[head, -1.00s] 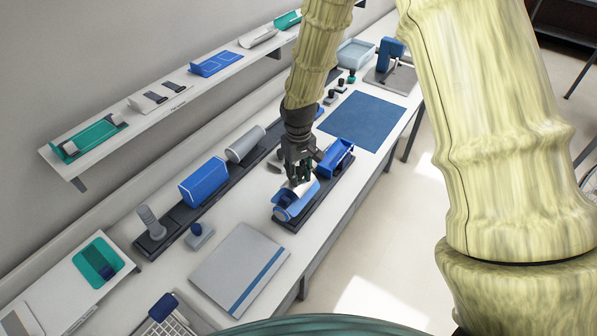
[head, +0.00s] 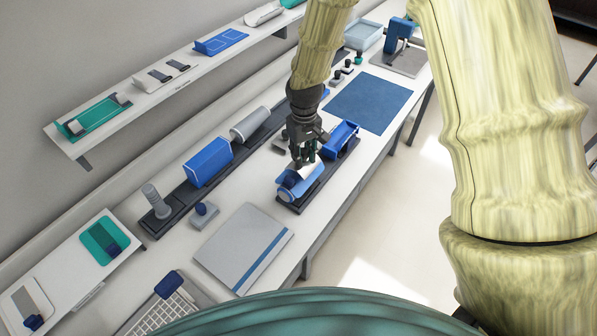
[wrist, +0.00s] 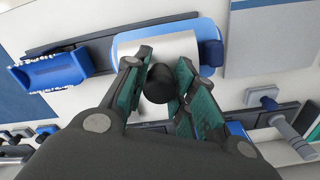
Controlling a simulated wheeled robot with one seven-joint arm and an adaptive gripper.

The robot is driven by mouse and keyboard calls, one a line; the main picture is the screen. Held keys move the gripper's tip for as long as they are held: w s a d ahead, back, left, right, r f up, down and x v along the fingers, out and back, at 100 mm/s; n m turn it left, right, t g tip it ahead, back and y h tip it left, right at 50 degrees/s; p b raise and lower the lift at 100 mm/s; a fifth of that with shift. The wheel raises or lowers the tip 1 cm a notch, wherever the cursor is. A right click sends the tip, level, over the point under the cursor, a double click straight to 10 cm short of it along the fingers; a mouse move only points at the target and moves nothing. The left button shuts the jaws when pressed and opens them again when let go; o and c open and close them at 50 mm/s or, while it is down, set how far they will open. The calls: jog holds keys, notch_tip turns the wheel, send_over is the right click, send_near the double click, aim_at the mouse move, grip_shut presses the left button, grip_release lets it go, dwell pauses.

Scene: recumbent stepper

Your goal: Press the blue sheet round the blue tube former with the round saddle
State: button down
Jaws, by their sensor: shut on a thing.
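The blue tube former shows as a dark blue round end (head: 289,180) at the near end of a dark base; the end also shows in the wrist view (wrist: 212,54). The light blue sheet (head: 290,194) lies curved over the former, its edges showing around the saddle in the wrist view (wrist: 123,48). The round saddle, a pale grey curved piece (wrist: 165,46), sits on top of the sheet. My gripper (head: 304,158) is above it, shut on the saddle's dark round knob (wrist: 158,84) between teal finger pads. Contact under the saddle is hidden.
A blue trough (head: 341,138) stands behind on the same dark base. A rail with a blue block (head: 208,160) and grey roll (head: 250,125) runs to the left. A grey folder (head: 240,250) lies in front. A blue mat (head: 370,103) lies clear at the back right.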

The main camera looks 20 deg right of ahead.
aim_at(304, 163)
jog(key=shift+f+b, duration=0.7)
jog(key=shift+f, duration=0.75)
dwell(0.5)
jog(key=shift+s+f, duration=0.15)
jog(key=shift+f, duration=0.3)
dwell(2.4)
jog(key=shift+r, duration=0.2)
jog(key=shift+r+p, duration=1.75)
jog(key=shift+r, duration=2.15)
